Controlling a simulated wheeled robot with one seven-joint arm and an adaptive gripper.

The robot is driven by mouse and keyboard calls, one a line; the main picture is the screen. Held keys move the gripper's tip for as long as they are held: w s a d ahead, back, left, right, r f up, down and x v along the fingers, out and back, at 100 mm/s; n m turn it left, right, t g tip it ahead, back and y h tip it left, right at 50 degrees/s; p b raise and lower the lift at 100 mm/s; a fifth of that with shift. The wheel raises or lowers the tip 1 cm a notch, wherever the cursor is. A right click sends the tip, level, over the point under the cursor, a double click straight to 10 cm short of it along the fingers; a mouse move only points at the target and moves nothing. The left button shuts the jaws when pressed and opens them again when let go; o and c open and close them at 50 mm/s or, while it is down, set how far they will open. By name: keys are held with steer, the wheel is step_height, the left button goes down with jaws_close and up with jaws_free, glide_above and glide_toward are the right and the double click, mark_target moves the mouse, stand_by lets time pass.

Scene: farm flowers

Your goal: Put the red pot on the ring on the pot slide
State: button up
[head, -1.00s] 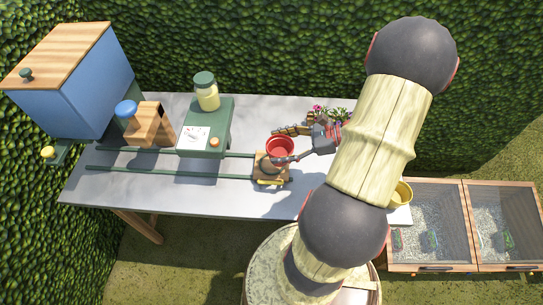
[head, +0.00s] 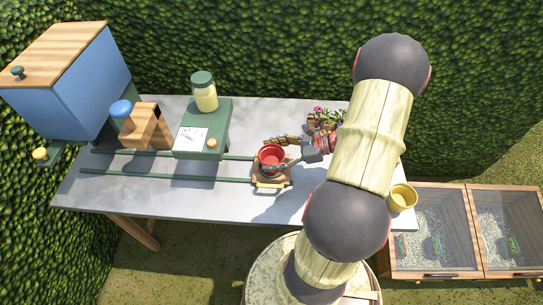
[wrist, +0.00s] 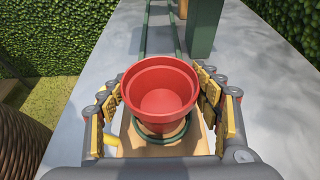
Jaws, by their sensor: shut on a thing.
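The red pot (head: 271,156) is upright and empty, over the pot slide (head: 258,183) at the right end of the green rails. In the wrist view the red pot (wrist: 160,92) sits between my fingers, with the dark green ring (wrist: 163,137) close around or under its lower part. I cannot tell whether its base touches the slide. My gripper (head: 287,152) is shut on the pot, its yellow-padded fingers (wrist: 163,104) at both sides. The wooden slide (wrist: 137,147) shows below, with a yellow handle at its front.
Green rails (head: 170,176) run left along the grey table (head: 200,205). A green stand (head: 227,125) with a jar, a wooden block (head: 148,128) and a blue hopper (head: 75,90) stand to the left. Flowers (head: 323,118) are behind my gripper; a yellow pot (head: 402,197) is at right.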

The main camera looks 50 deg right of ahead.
steer(key=shift+f, duration=0.15)
steer(key=o, duration=1.1)
steer(key=shift+o, duration=0.3)
